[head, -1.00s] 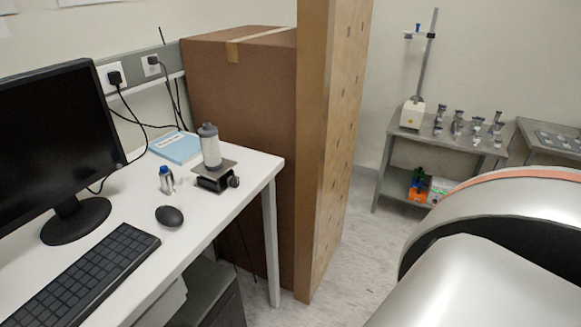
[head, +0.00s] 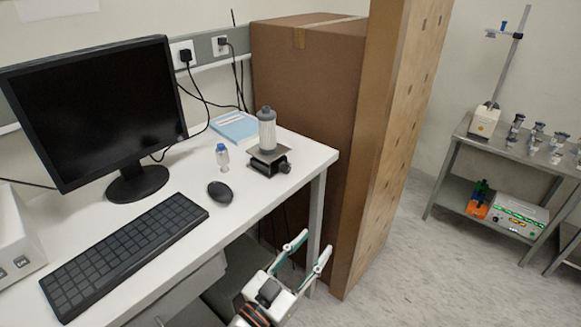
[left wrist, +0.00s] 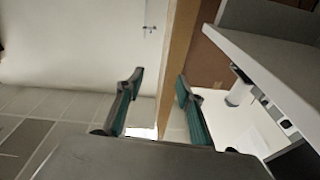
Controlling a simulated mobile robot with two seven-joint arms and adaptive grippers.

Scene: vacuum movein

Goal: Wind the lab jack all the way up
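The lab jack (head: 270,161) stands on the white desk near its right end, with a dark knob (head: 285,167) on its right side. Its top plate looks low, close above the dark base. A grey-capped cylinder (head: 267,130) stands upright on the plate. My left gripper (head: 304,249) is below and in front of the desk's right end, apart from the jack. Its two green-lined fingers are spread with nothing between them, as the left wrist view (left wrist: 157,86) also shows. My right gripper is not in view.
A blue-capped vial (head: 222,157), a mouse (head: 221,192), a keyboard (head: 125,252), a monitor (head: 95,110) and a blue book (head: 234,126) share the desk (head: 180,192). A large cardboard box (head: 308,90) and a tall board (head: 395,150) stand right of it.

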